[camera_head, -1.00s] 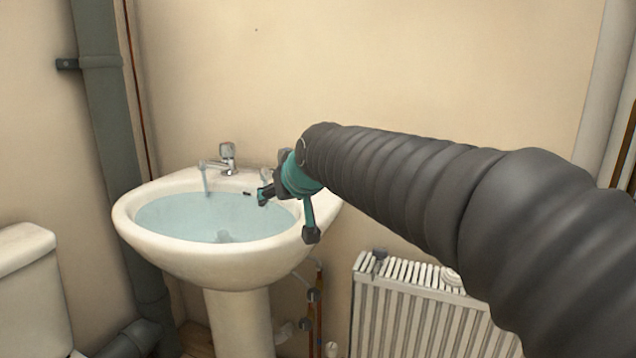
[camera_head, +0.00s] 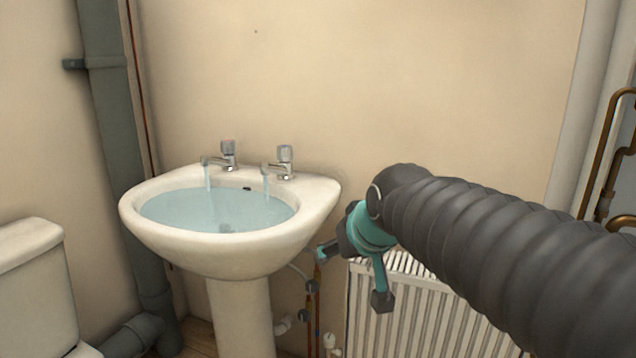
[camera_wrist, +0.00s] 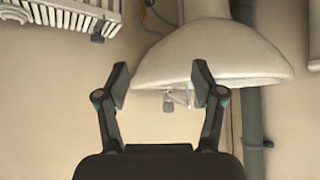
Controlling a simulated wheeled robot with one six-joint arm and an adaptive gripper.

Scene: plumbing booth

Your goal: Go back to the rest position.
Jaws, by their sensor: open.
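My gripper (camera_head: 350,278) is open and empty in the head view, in front of the radiator and to the right of the basin. Its two fingers stand wide apart in the wrist view (camera_wrist: 162,84), with nothing between them. The white basin (camera_head: 180,238) is full of water on its pedestal, apart from the gripper. Water runs from both the left tap (camera_head: 224,156) and the right tap (camera_head: 282,163). In the wrist view the basin (camera_wrist: 215,50) appears upside down, with a tap (camera_wrist: 168,103) below it.
A white radiator (camera_head: 420,310) is on the wall below my arm. Thin pipes (camera_head: 312,300) run beside the pedestal (camera_head: 240,315). A toilet cistern (camera_head: 35,285) is at the left, beside a grey waste pipe (camera_head: 118,150). Copper pipes (camera_head: 603,160) are at the far right.

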